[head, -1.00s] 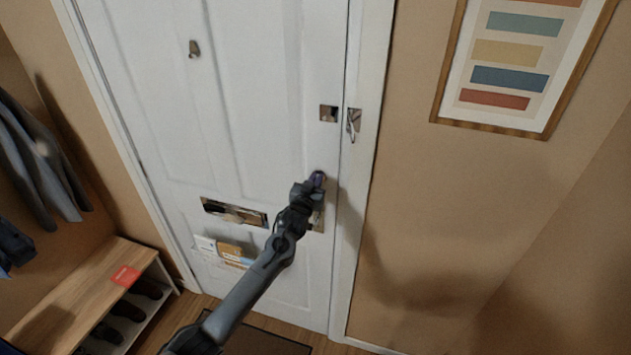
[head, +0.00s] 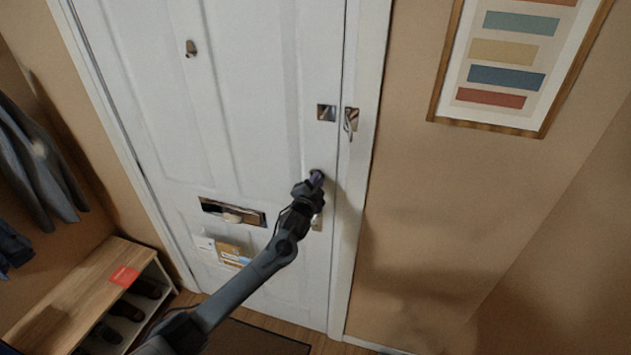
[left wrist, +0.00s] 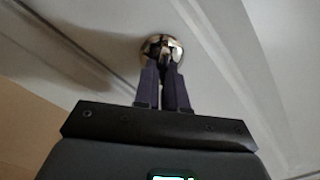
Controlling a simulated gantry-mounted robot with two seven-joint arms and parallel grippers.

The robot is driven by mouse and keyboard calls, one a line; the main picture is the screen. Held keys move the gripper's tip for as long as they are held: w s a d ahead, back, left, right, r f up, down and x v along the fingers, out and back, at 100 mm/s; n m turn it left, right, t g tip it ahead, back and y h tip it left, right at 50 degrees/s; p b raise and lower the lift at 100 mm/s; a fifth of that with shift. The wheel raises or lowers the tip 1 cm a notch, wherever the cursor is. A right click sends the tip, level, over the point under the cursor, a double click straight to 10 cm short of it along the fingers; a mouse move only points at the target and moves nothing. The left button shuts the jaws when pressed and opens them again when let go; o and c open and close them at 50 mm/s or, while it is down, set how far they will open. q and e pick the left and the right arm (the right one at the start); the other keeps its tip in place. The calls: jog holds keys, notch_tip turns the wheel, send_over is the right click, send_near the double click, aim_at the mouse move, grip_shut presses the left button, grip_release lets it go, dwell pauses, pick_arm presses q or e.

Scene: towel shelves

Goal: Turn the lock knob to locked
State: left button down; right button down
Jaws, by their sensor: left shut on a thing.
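The lock knob (left wrist: 161,46) is a small shiny metal piece on the white door (head: 240,150), seen in the left wrist view. My left gripper (left wrist: 164,70) has its two purple fingers at the knob and is shut on it. In the head view the left gripper (head: 316,178) reaches the door near its right edge and hides the knob. The knob's exact angle is hard to tell. My right gripper is not in view.
A metal plate (head: 326,113) on the door and a catch (head: 351,121) on the frame sit above my gripper. A letter slot (head: 233,212) is to its left. A shoe bench (head: 88,295) stands at lower left.

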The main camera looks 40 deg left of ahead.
pick_arm(q)
jog(key=shift+d+f+m, duration=0.1)
jog(key=shift+f+m, duration=0.1)
jog(key=shift+m, duration=1.6)
jog(key=shift+f+m, duration=0.15)
jog(key=shift+m, duration=1.65)
jog(key=c, duration=1.2)
grip_release()
jog(key=shift+s, duration=0.1)
jog(key=b+v, duration=0.1)
jog(key=v, duration=0.9)
jog(key=shift+s+b, duration=0.3)
